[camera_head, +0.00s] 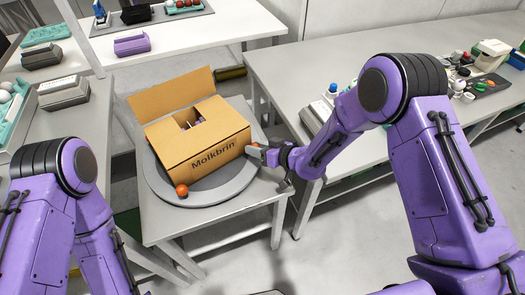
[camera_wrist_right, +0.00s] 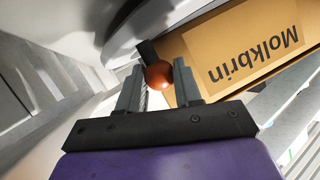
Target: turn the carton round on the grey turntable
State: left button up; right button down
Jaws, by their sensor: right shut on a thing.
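An open cardboard carton (camera_head: 205,150) marked "Molkbrin" stands on the round grey turntable (camera_head: 225,193), with its lid flap up at the back. Its printed side also shows in the wrist view (camera_wrist_right: 245,85). A red-orange ball-shaped knob (camera_head: 181,190) sits on the turntable's near rim. My right gripper (camera_head: 258,152) is at the turntable's right edge, beside the carton. In the wrist view its fingers are shut on an orange ball-shaped knob (camera_wrist_right: 158,75). My left arm shows at the lower left; its gripper is out of view.
The turntable rests on a small grey table (camera_head: 160,225). A grey bench (camera_head: 290,75) with several small items stands to the right. Another bench on the left holds a grey box (camera_head: 63,92) and a teal tray. A white table (camera_head: 100,45) stands behind.

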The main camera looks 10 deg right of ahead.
jog(key=c, duration=0.8)
grip_release()
jog(key=b+v, duration=0.1)
jog(key=v, duration=0.9)
jog(key=shift+s+d+r, duration=0.15)
jog(key=shift+s, duration=0.05)
